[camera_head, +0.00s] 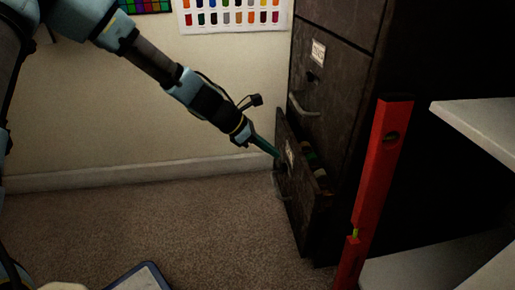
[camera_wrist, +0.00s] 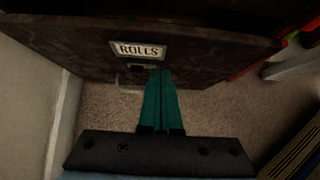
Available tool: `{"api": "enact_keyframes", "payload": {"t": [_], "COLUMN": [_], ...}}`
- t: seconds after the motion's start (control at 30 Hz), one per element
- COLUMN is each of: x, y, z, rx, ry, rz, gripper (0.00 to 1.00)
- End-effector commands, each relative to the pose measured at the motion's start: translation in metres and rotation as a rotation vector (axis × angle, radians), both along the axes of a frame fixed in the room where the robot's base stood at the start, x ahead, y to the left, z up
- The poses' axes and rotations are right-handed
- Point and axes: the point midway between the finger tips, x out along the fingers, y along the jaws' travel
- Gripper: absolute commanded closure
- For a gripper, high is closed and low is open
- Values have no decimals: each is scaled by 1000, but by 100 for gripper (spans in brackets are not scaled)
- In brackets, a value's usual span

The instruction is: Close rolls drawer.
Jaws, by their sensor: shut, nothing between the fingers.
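The rolls drawer (camera_head: 297,190) is the lowest drawer of a dark filing cabinet (camera_head: 338,70) and stands pulled out, with several objects inside. In the wrist view its dark front (camera_wrist: 215,55) bears a white label (camera_wrist: 138,50) reading "ROLLS", with a small dark fitting and a pale handle (camera_wrist: 130,82) below it. My gripper (camera_head: 277,155) is shut and empty, its teal fingers pointing at the drawer front. In the wrist view the fingertips (camera_wrist: 160,72) are at the front, just below and right of the label; I cannot tell whether they touch it.
A red spirit level (camera_head: 375,190) stands upright to the right of the drawer. A white shelf unit (camera_head: 480,120) is at the right. A blue-edged item (camera_head: 140,277) lies on the carpet at the bottom. The carpet (camera_head: 190,220) left of the drawer is clear.

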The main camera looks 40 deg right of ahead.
Motion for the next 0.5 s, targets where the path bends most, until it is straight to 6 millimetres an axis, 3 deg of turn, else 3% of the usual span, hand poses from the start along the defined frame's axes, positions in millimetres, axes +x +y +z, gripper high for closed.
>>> {"api": "enact_keyframes", "payload": {"t": [0.2,0.5], "x": [-17,-22], "y": [-25,-31], "z": [0,2], "rx": [-2,0], "ry": [-3,-1], "rz": [-2,1], "gripper": [100,100]}}
